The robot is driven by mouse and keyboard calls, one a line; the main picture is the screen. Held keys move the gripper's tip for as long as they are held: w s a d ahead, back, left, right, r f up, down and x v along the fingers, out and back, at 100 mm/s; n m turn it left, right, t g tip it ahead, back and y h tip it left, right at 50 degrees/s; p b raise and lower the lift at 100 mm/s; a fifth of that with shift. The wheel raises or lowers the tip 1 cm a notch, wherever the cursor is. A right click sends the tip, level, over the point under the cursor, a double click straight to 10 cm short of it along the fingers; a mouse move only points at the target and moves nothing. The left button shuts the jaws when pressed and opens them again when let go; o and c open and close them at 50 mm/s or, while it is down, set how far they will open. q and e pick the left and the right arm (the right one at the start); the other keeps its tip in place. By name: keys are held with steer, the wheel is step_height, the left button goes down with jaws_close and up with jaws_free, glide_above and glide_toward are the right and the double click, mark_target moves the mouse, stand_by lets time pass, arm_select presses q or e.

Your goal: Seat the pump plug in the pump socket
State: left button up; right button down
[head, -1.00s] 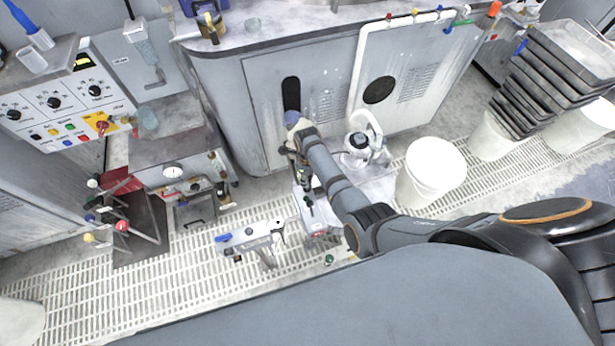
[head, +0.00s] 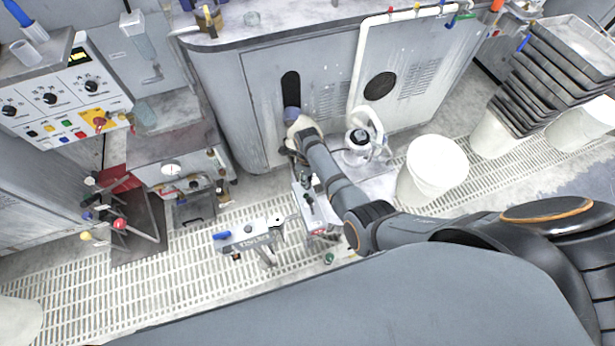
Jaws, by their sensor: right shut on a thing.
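My right arm reaches in from the right, and its right gripper (head: 289,154) is low in front of the grey cabinet (head: 240,110), beside the dark upright slot in the cabinet front. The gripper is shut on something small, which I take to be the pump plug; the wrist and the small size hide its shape. A white unit with a black round top (head: 358,140), perhaps the pump, stands on a pale base right of the gripper. I cannot make out the pump socket for certain. My left gripper is not in view.
A small instrument stand (head: 312,208) is just below the gripper, close to my forearm. A white bucket (head: 437,165) stands at the right, with stacked grey trays (head: 560,75) beyond. A control panel (head: 62,95) is at the left.

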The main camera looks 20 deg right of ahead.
steer(key=shift+f, duration=0.15)
steer(key=c, duration=0.9)
jaws_free()
step_height(320, 180, up, 12)
